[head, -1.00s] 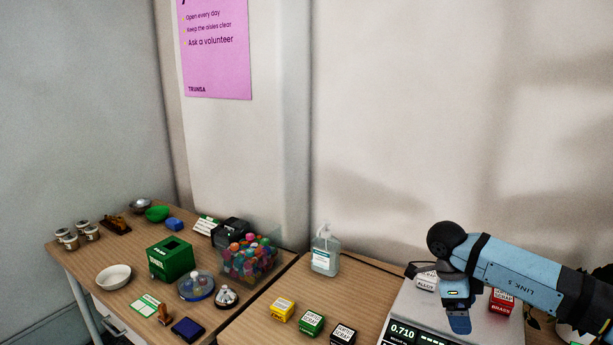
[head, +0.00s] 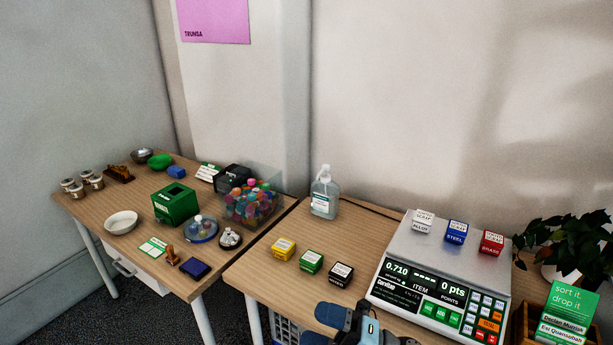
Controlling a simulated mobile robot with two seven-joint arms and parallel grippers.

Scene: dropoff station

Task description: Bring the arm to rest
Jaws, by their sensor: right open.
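My right gripper (head: 347,320) is at the bottom edge of the head view, in front of the black block and the scale's lower left corner. Its jaws are open, and I see nothing held in them. Most of the arm is cut off by the picture's edge. My left gripper is out of view. The scale (head: 408,251) carries a white alloy block (head: 423,221), a blue steel block (head: 456,232) and a red brass block (head: 491,243) in a row, with the gripper apart from them. Its display reads 0.710 and 0 pts.
A yellow block (head: 283,249), a green block (head: 311,262) and a black block (head: 341,274) stand left of the scale. Behind them is a pump bottle (head: 325,195). A plant (head: 567,243) and a green sign (head: 569,309) are at right. The left table (head: 130,252) holds several items.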

